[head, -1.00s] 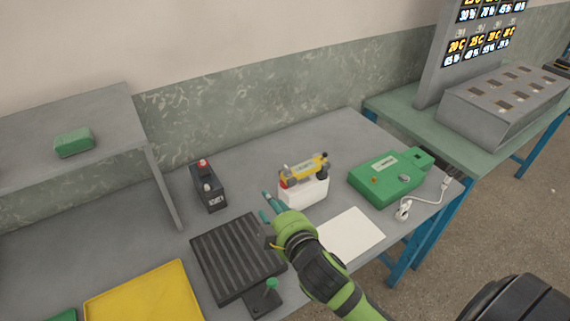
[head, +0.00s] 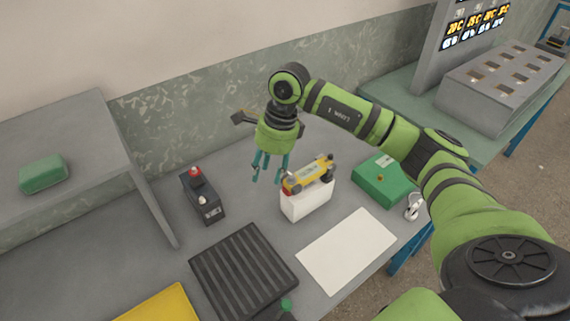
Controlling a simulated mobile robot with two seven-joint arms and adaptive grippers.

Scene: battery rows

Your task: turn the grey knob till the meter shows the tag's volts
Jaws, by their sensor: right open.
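A green box (head: 378,184) stands at the right end of the bench, with a pale plate and a small orange part on top. My right arm covers its right side, and I cannot make out a grey knob or a meter reading now. A black block (head: 203,198) with a red cap, a pale cap and a small front label stands left of centre; the label is too small to read. My right gripper (head: 267,175) is open and empty, fingers pointing down above the bench between the black block and a yellow device (head: 308,174). My left gripper is not in view.
The yellow device lies on a white block (head: 306,204). A white sheet (head: 346,250), a ribbed dark tray (head: 243,271) and a yellow tray (head: 163,305) lie in front. A raised shelf (head: 65,135) stands left, a lit board (head: 476,28) back right.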

